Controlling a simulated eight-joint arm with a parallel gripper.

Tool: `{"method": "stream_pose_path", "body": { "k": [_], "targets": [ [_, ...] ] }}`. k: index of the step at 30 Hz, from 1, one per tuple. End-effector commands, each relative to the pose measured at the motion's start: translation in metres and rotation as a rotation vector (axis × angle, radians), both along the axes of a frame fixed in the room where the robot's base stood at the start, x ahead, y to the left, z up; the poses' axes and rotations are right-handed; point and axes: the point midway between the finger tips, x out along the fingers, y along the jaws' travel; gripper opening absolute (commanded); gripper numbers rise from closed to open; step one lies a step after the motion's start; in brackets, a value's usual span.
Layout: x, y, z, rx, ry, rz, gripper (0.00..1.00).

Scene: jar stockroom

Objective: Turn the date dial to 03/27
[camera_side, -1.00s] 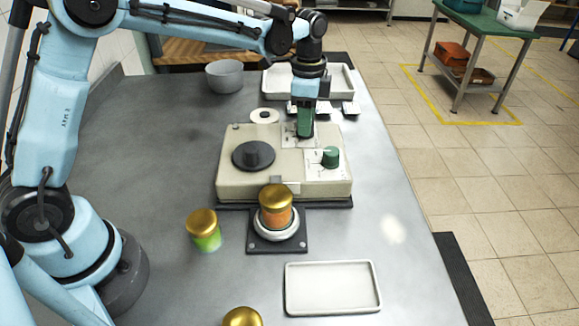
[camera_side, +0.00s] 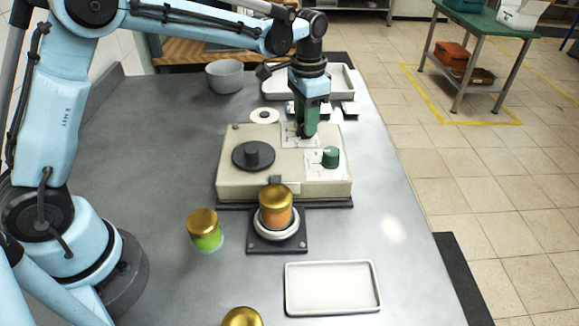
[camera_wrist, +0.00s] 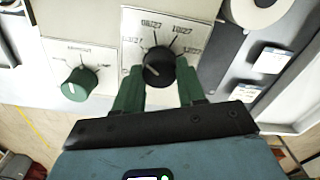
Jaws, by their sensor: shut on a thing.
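The date dial (camera_wrist: 160,62) is a round black knob with a pale pointer mark, on a white plate (camera_wrist: 133,20) with printed dates around it. In the wrist view, labels like 08/27 and 10/27 show beyond the knob; other labels are hard to read. The mark appears to point toward the lower left, but I cannot tell at which date. My gripper (camera_wrist: 159,70) has its green fingers on both sides of the knob, shut on it. In the side view my gripper (camera_side: 303,134) reaches down onto the beige machine (camera_side: 230,165) and hides the dial.
A green knob (camera_side: 330,157) sits on the machine near my gripper; it shows in the wrist view too (camera_wrist: 79,84). A black disc (camera_side: 254,155) is on the left. An orange jar (camera_side: 275,212) stands in front, a green jar (camera_side: 205,235) beside it, and an empty tray (camera_side: 333,288) nearer.

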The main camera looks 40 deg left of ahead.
Motion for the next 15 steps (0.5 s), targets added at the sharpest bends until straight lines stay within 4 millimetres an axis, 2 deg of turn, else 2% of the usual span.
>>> {"method": "stream_pose_path", "body": {
  "k": [15],
  "targets": [
    [0.0006, -0.0004, 0.0003, -0.001, -0.002, 0.09, 0.09]
  ]
}}
